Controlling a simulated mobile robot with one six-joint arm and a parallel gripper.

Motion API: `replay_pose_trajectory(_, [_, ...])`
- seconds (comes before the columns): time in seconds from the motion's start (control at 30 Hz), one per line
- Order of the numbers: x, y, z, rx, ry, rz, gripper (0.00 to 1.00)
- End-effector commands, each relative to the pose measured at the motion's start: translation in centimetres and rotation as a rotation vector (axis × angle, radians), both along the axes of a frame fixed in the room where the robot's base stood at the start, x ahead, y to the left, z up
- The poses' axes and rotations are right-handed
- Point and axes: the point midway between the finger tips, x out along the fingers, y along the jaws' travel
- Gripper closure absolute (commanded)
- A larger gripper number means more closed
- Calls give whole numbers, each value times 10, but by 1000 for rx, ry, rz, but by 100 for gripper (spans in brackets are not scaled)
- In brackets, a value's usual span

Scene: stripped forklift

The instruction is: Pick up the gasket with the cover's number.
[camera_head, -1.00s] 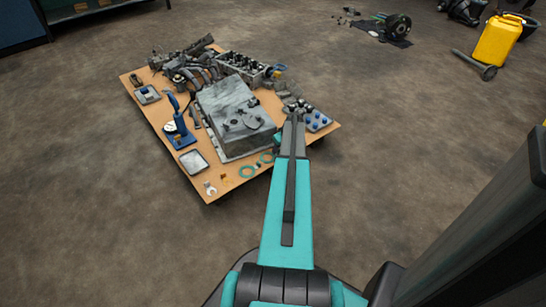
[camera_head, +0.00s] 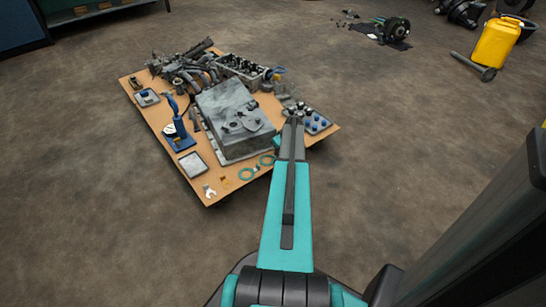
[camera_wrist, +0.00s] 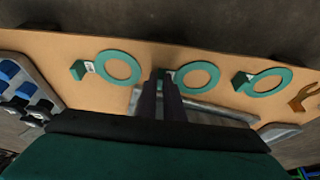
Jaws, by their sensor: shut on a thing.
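Three teal ring gaskets lie in a row in the wrist view: a left one (camera_wrist: 137,68), a middle one (camera_wrist: 214,77) and a right one (camera_wrist: 288,78). Each has a small green block with a pale label at its left; the numbers are too small to read. My gripper (camera_wrist: 163,77) is shut on the block of the middle gasket, which looks level with the board. In the head view two rings show, one nearer (camera_head: 239,175) and one farther (camera_head: 260,160); my arm hides my fingertips. The grey cover (camera_head: 226,105) has no readable number.
The wooden board (camera_head: 223,188) is crowded with engine parts behind the cover. A tray with blue pieces (camera_head: 318,124) is close to the right of my arm. A blue press tool (camera_head: 179,134) and a pale tray (camera_head: 192,166) are on the left.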

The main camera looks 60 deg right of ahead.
Motion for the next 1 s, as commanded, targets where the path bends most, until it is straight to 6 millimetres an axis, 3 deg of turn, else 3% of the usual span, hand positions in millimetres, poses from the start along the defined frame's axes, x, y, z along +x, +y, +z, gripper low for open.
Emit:
replay_pose_trajectory(0.37, [0,0,10,-1,0,0,100])
replay_pose_trajectory(0.63, [-1,0,43,-1,-1,-1,100])
replay_pose_trajectory(1.0, [-87,9,47,1,1,-4,100])
